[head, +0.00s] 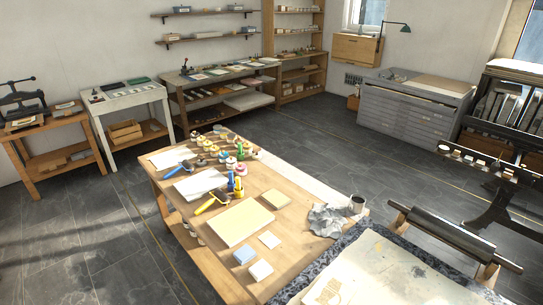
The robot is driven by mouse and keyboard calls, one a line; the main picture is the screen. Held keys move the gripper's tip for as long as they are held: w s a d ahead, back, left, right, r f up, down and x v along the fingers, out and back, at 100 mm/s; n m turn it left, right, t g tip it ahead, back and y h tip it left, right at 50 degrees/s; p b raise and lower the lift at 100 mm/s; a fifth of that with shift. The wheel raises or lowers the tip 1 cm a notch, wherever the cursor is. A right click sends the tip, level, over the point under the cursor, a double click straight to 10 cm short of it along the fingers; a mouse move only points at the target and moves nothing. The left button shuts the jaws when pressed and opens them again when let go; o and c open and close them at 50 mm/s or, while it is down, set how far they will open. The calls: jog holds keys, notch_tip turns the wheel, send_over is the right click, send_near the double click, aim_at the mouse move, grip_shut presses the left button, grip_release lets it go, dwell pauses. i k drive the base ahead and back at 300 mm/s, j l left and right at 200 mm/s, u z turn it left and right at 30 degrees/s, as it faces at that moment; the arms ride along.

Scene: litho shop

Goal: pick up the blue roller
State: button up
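Two hand rollers lie on the wooden worktable in the middle of the head view. One is a dark roller with a yellow handle (205,206), lying beside a white sheet. Close to the yellow-handled roller stand a small blue object (238,187) and a small yellow one (231,182), too small to identify surely. My gripper is not in view.
A press bed with a long metal roller (440,232) is at front right. The tiled floor (90,240) at left is clear.

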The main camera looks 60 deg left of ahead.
aim_at(174, 171)
jog(key=u, duration=2.9)
